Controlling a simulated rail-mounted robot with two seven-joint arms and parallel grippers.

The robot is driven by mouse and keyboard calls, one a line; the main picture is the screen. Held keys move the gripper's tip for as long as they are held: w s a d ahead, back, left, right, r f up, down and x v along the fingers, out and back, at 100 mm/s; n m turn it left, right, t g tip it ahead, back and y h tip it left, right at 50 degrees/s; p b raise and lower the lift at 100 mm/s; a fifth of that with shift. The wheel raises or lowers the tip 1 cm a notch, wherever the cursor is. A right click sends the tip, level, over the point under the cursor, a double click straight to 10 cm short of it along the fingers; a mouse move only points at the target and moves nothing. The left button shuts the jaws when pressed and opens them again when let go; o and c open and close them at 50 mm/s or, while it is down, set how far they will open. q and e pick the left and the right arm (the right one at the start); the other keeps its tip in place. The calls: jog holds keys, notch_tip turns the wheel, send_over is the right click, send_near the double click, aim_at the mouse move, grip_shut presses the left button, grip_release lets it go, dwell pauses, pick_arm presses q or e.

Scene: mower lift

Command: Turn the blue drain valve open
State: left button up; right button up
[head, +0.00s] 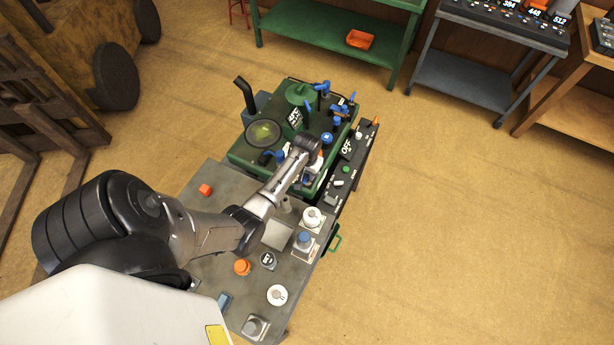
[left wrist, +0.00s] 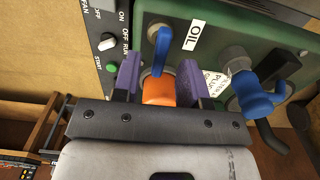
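My left gripper's two purple fingers (left wrist: 160,80) are spread apart on either side of an orange block-like part (left wrist: 158,92). I cannot tell whether they touch it. A blue lever (left wrist: 163,50) stands up just beyond the orange part, beside the OIL label, on the green machine. A second blue valve handle (left wrist: 262,90), on a grey fitting, is right of the fingers, apart from them. I cannot tell which is the drain valve. In the head view, my left wrist hides the fingers over the green machine (head: 240,150). My right gripper is not in view.
A dark switch panel (head: 352,150) runs along the machine's side. A green bench (head: 320,40) stands behind. The floor right of the machine is clear.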

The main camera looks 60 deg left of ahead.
aim_at(307, 176)
pick_arm(q)
jog(key=shift+f, duration=1.7)
jog(key=shift+c, duration=0.3)
grip_shut()
